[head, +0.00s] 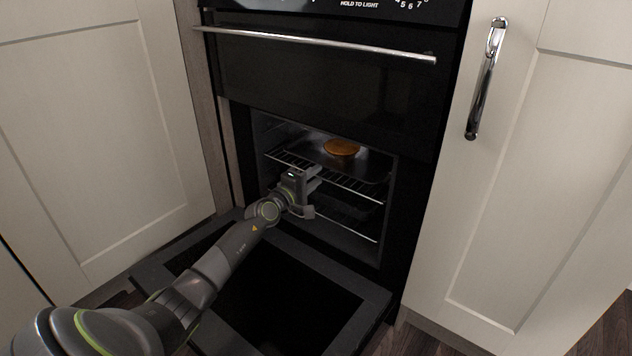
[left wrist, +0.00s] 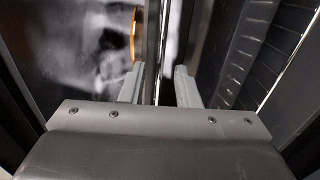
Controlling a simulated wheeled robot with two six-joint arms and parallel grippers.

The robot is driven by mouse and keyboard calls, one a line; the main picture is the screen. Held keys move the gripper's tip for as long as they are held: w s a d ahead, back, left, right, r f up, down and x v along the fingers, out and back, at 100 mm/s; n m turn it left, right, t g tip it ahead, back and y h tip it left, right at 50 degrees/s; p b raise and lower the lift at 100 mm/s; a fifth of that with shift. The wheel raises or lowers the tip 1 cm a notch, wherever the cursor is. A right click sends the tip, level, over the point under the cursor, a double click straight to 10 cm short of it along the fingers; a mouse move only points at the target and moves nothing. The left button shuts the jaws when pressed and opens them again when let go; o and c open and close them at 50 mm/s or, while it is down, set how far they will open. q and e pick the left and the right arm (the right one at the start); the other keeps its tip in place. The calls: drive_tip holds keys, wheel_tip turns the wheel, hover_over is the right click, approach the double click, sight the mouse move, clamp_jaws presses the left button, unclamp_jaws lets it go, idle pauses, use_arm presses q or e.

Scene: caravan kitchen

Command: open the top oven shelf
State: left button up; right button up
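The oven's lower door (head: 290,300) is folded down, and its cavity is exposed. Inside, the top shelf is a wire rack (head: 363,191) with a dark tray (head: 372,166) on it. A round orange-brown food item (head: 341,147) lies in the tray. My left gripper (head: 312,190) is at the front edge of this rack, its fingers one above the other. In the left wrist view, the fingers (left wrist: 160,80) are apart, with a thin metal edge running between them; I cannot tell whether they touch it. My right gripper is out of view.
A lower wire rack (head: 362,232) sits beneath. Above is a closed black oven door with a long metal handle (head: 330,45). Cream cupboards stand left (head: 95,130) and right (head: 535,180), the right one with a chrome handle (head: 486,78). My left arm reaches over the lowered door.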

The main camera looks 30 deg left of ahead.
use_arm(q)
drive_tip(key=shift+w+d, duration=0.1)
drive_tip(key=shift+w, duration=0.45)
clamp_jaws()
